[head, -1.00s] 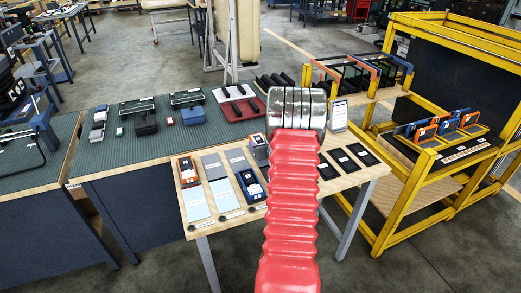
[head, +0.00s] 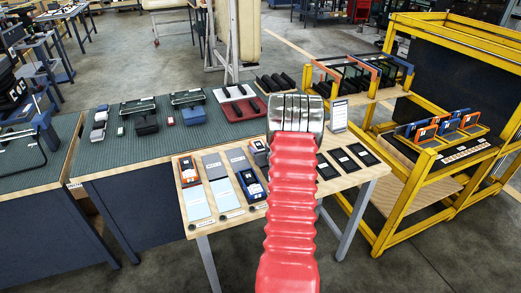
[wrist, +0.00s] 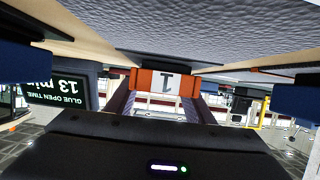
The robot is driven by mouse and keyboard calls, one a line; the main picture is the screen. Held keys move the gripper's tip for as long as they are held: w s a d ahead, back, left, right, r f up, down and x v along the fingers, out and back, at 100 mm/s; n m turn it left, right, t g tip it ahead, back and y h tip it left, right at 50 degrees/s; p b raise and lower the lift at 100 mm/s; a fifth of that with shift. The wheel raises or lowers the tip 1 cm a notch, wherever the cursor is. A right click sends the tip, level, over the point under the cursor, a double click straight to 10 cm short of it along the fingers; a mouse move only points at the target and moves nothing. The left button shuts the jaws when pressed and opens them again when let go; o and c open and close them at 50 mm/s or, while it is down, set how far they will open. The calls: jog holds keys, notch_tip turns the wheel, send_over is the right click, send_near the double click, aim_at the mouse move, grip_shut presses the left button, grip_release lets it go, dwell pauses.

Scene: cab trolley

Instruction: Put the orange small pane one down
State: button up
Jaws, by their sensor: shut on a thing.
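In the wrist view an orange bar with a white label reading an upside-down 1 (wrist: 165,83), which looks like the orange small pane one, shows beyond the dark gripper body. My gripper (wrist: 166,100) is shut on it; the exact contact is hard to make out. The pane's lower part is hidden. In the head view my red sleeved arm and metal wrist cover the gripper and the held pane. The yellow trolley (head: 400,195) stands at the right, with orange frames (head: 427,133) and blue frames (head: 405,130) upright on its shelf.
A wooden-topped table (head: 235,222) holds an orange bin (head: 188,170), a blue bin (head: 250,185) and flat plates. Dark pads (head: 345,160) lie on its right. A green-topped bench (head: 165,140) is behind. A glue-time display (wrist: 57,94) shows at left in the wrist view.

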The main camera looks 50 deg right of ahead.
jog(key=shift+s+f, duration=0.2)
jog(key=shift+f, duration=0.4)
jog(key=o, duration=1.2)
jog(key=shift+s+r, duration=0.1)
jog(key=shift+r, duration=0.35)
jog(key=v, duration=1.1)
jog(key=shift+s+a+r, duration=0.15)
jog(key=shift+r, duration=0.2)
